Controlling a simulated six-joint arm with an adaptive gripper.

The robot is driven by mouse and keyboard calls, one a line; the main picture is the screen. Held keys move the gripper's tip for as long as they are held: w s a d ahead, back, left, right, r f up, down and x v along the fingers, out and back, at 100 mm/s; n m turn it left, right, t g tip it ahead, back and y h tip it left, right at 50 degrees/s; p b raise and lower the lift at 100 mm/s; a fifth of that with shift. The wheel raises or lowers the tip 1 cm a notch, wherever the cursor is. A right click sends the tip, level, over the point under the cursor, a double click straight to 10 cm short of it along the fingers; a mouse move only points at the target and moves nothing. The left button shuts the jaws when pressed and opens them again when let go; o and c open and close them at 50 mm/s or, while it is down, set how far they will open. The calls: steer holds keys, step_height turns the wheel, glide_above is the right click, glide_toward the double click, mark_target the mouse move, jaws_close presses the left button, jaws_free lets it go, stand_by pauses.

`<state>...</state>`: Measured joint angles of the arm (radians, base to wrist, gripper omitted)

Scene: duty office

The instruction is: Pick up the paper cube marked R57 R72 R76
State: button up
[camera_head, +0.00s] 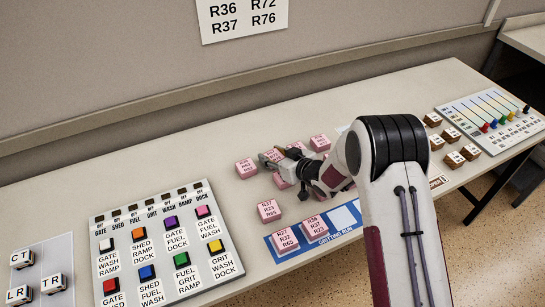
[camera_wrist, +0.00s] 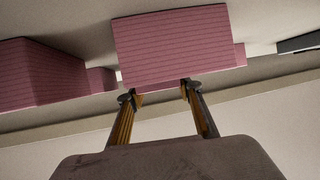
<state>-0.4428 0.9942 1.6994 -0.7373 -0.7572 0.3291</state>
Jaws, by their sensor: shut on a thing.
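Several pink paper cubes with printed codes stand on the pale desk in the head view. My gripper (camera_head: 268,161) reaches left among them and is shut on a pink paper cube (camera_head: 273,154), whose marking is partly covered and too small to read. In the wrist view the two fingertips (camera_wrist: 157,95) meet the lower edge of this held cube (camera_wrist: 172,42), which shows lined sides and no code. I cannot tell whether it is clear of the desk. Another pink cube (camera_head: 245,168) stands just left of the fingertips.
A blue gritting-run mat (camera_head: 275,249) near the front edge bears two pink cubes (camera_head: 315,227) and a bare white square (camera_head: 343,217). A button panel (camera_head: 125,230) lies left, a slider board (camera_head: 485,110) and brown blocks (camera_head: 452,135) right. A wall sign (camera_head: 240,18) lists codes.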

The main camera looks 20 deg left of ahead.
mark_target(273, 154)
steer(key=shift+r, duration=4.55)
